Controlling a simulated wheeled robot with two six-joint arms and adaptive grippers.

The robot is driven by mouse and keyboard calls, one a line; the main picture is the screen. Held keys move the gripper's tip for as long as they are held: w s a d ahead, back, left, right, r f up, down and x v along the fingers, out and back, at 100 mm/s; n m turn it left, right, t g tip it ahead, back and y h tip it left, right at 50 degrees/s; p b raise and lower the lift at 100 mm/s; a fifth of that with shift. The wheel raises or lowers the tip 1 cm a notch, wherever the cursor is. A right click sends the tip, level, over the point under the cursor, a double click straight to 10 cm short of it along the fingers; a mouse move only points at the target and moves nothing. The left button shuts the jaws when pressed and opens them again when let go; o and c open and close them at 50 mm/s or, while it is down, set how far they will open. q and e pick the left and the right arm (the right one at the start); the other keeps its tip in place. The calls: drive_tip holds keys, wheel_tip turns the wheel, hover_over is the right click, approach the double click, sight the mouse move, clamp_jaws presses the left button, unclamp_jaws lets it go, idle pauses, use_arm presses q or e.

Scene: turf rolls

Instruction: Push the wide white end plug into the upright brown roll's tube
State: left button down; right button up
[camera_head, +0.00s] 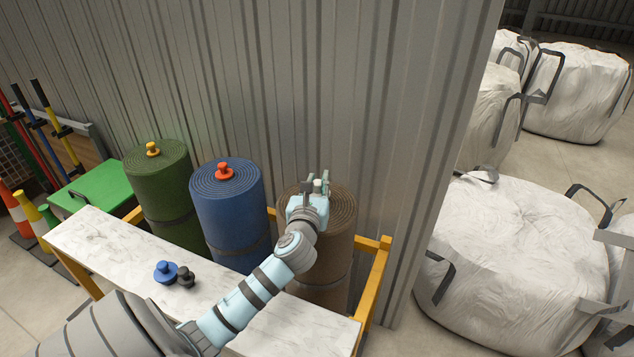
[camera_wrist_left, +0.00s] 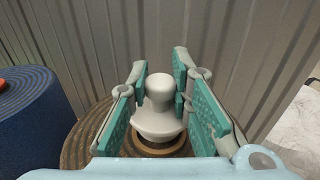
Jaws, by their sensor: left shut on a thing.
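The upright brown roll (camera_head: 338,225) stands at the right end of a row of three rolls. Its coiled top also shows in the left wrist view (camera_wrist_left: 84,128). My left gripper (camera_head: 317,184) is over the top of this roll, fingers pointing away from me. In the left wrist view the gripper (camera_wrist_left: 160,95) is shut on the white end plug (camera_wrist_left: 158,100), a knob with a wider flared base. The plug looks upright, over the tube's brown rim (camera_wrist_left: 160,149). I cannot tell whether its base is inside the tube; its underside is hidden. My right gripper is not in view.
A blue plug (camera_head: 165,271) and black plug (camera_head: 186,277) rest on the pale shelf (camera_head: 100,240). A corrugated wall (camera_head: 300,80) rises close behind.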

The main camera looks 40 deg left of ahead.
use_arm(q)
drive_tip(key=shift+f+b, duration=0.45)
drive_tip(key=shift+f, duration=0.55)
drive_tip(key=c, duration=1.4)
unclamp_jaws()
drive_tip(key=shift+o, duration=0.2)
drive_tip(key=v, duration=1.2)
drive_tip(key=shift+r, duration=0.1)
